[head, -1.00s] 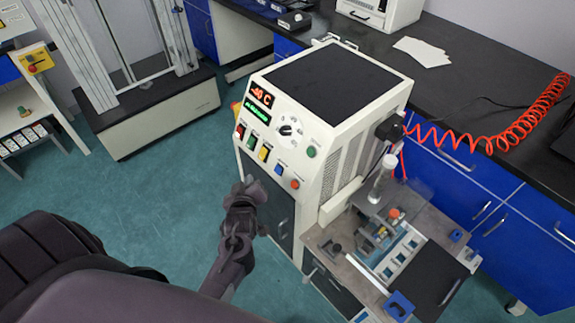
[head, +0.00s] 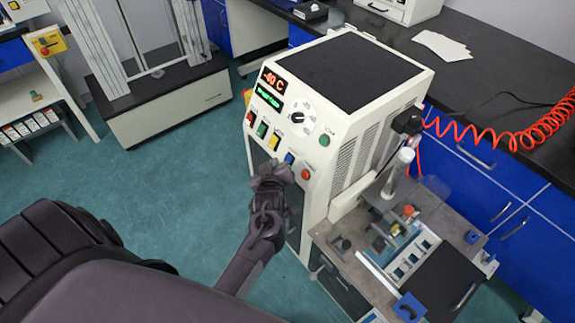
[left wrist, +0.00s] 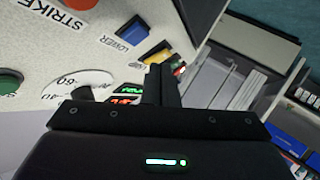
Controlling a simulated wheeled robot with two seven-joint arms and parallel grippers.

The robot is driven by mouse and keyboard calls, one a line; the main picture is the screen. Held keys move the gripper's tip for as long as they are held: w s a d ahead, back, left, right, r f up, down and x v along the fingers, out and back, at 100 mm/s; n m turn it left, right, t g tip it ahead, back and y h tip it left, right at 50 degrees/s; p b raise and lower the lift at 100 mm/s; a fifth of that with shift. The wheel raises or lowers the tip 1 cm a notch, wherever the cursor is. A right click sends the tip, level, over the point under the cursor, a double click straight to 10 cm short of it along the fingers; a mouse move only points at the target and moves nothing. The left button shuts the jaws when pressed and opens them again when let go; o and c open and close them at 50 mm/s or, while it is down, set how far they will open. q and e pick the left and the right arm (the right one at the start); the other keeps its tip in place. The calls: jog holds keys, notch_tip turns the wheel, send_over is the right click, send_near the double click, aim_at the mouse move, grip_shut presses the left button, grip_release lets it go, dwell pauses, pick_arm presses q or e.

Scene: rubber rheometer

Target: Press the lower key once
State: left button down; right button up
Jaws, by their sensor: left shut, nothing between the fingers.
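The lower key is a blue button with a LOWER label on the sloped front panel of the white rheometer (head: 345,125). In the head view the blue key (head: 289,158) shows just above my left gripper (head: 272,172). In the left wrist view the blue key (left wrist: 133,31) is above and left of the fingertips (left wrist: 163,72). My left gripper is shut and empty, in front of the panel. A gap to the key shows in the wrist view; contact is not visible. My right gripper is not in view.
The orange STRIKE button (head: 306,174) is right of the blue key and a yellow button (head: 274,142) is left of it. A dial (head: 297,117), green button (head: 324,139) and lit displays are above. A sample fixture (head: 395,235) stands at the right.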

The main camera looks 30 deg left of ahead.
aim_at(288, 159)
pick_arm(q)
jog(key=shift+w+d+f+b, duration=0.2)
jog(key=shift+w+f, duration=0.05)
jog(key=shift+w, duration=0.25)
jog(key=shift+w+d+f+b, duration=0.2)
jog(key=shift+w, duration=0.25)
dwell(0.6)
jog(key=shift+w+f, duration=0.1)
dwell(0.8)
jog(key=shift+w+d+f, duration=0.1)
jog(key=shift+w+d, duration=0.05)
jog(key=shift+w, duration=0.1)
